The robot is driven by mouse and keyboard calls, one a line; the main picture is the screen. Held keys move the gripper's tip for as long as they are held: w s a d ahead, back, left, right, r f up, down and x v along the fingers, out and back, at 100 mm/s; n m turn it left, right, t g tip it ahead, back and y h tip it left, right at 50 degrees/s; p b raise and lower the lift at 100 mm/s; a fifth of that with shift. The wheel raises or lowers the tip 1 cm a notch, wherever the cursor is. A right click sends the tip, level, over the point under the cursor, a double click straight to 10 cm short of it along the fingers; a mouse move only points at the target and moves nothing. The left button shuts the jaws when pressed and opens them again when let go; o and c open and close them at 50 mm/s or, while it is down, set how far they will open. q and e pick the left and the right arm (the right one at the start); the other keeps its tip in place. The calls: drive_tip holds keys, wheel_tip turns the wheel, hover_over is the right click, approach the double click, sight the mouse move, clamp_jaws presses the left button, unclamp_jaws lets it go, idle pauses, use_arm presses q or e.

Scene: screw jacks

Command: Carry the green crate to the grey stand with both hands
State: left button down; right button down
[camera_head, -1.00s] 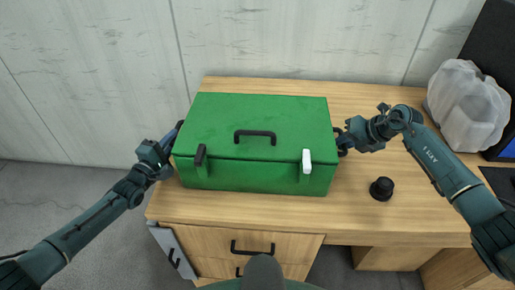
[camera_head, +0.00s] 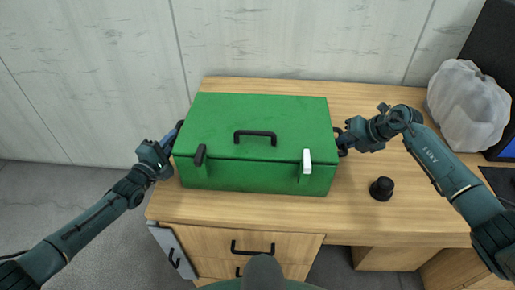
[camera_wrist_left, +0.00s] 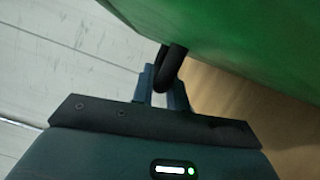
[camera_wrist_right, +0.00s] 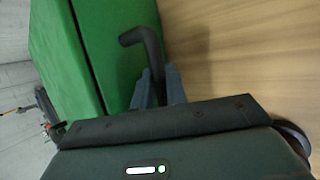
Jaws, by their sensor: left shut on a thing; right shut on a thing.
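The green crate (camera_head: 245,175) is a closed box with a lid, a black top handle (camera_head: 255,133), one black latch and one white latch on its front. It sits on the wooden desk. My left gripper (camera_head: 176,134) is at the crate's left side; in the left wrist view its fingers (camera_wrist_left: 163,88) are shut on a black side handle (camera_wrist_left: 172,62). My right gripper (camera_head: 342,138) is at the right side; in the right wrist view its fingers (camera_wrist_right: 158,90) are shut on the other black side handle (camera_wrist_right: 146,40). No grey stand is recognisable in view.
A black knob-like object (camera_head: 382,188) stands on the desk (camera_head: 420,215) right of the crate. A clear plastic bag (camera_head: 466,105) and a dark monitor (camera_head: 497,40) are at the far right. Drawers (camera_head: 215,243) are below the desk's front edge. A pale wall (camera_head: 290,40) stands behind.

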use_arm(q)
drive_tip(key=shift+r, duration=0.1)
